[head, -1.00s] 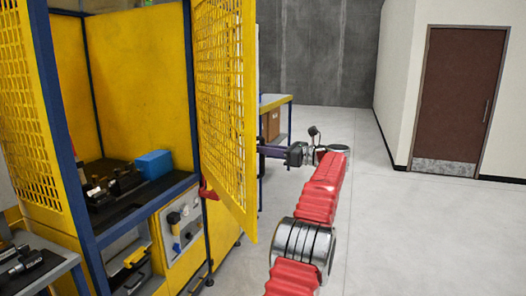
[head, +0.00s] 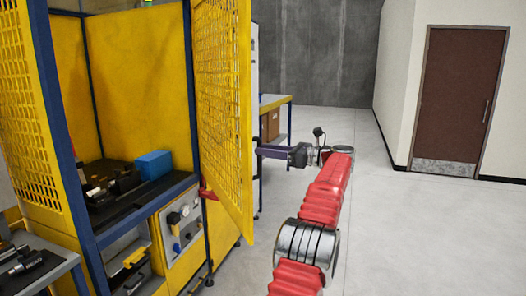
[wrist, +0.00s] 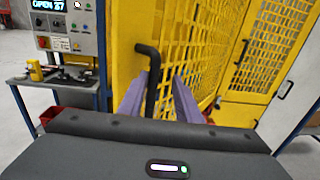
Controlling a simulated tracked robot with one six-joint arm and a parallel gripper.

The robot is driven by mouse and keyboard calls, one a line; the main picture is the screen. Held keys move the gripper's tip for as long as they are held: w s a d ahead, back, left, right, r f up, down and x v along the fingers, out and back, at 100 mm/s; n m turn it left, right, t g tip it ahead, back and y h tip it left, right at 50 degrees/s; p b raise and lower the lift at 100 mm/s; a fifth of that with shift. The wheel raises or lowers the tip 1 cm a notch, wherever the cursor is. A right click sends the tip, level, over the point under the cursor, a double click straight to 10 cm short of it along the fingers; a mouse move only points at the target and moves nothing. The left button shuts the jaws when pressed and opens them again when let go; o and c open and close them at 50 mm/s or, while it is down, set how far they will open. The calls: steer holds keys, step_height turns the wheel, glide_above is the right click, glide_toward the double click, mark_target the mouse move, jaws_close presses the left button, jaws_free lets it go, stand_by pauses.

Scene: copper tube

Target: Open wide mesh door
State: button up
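The yellow mesh door (head: 222,110) stands swung out from the blue-framed cell, its free edge towards my arm. In the wrist view the door (wrist: 195,50) fills the middle, with a black bar handle (wrist: 151,85) on its edge. My gripper (wrist: 157,92) has its two purple fingers apart, with the handle between them, nearer the left finger. I cannot tell whether either finger touches it.
The cell holds a blue box (head: 154,164) on a dark bench. A control panel (wrist: 62,22) with a lit display stands left in the wrist view, above a small table (wrist: 60,80). A workbench (head: 275,103) stands behind the door. The floor right of my arm is clear.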

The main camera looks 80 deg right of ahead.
steer(key=v, duration=1.2)
steer(key=shift+c, duration=0.7)
